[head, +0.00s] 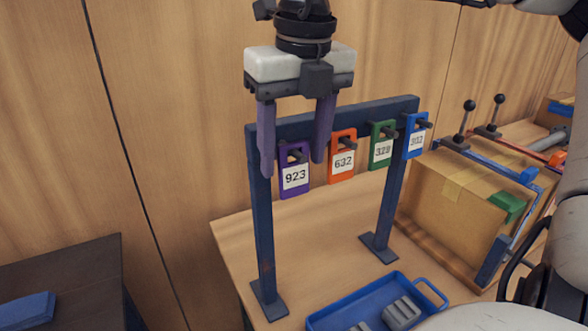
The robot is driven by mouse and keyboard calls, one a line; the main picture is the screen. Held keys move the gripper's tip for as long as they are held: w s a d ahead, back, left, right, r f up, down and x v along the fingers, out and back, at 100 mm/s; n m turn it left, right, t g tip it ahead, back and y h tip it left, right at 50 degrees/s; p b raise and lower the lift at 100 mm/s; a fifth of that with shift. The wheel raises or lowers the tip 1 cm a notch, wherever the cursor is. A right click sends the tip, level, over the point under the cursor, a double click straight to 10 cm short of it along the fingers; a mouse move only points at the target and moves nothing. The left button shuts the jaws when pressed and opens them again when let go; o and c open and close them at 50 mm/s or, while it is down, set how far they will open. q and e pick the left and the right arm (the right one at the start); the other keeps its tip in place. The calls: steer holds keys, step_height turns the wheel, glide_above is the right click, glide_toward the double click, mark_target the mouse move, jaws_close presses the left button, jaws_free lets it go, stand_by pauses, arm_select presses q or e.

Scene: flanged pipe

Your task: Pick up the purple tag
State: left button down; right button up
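The purple tag (294,185), marked 923, hangs from a peg at the left end of a dark blue rack (263,220). My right gripper (293,168), with a white body and purple fingers, points down in front of the rack. Its fingers are open, one on each side of the purple tag's upper part in the picture, with a gap visible to the left of the tag. I cannot tell how far in front of the tag they are. My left gripper is not in view.
An orange tag (342,160) marked 632 hangs just right of the right finger, then a green tag (381,148) and a blue tag (416,137). A blue tray (345,318) with grey parts lies below. A cardboard box (450,203) stands at right.

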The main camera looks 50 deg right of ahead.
steer(key=c, duration=0.8)
steer(key=shift+c, duration=0.2)
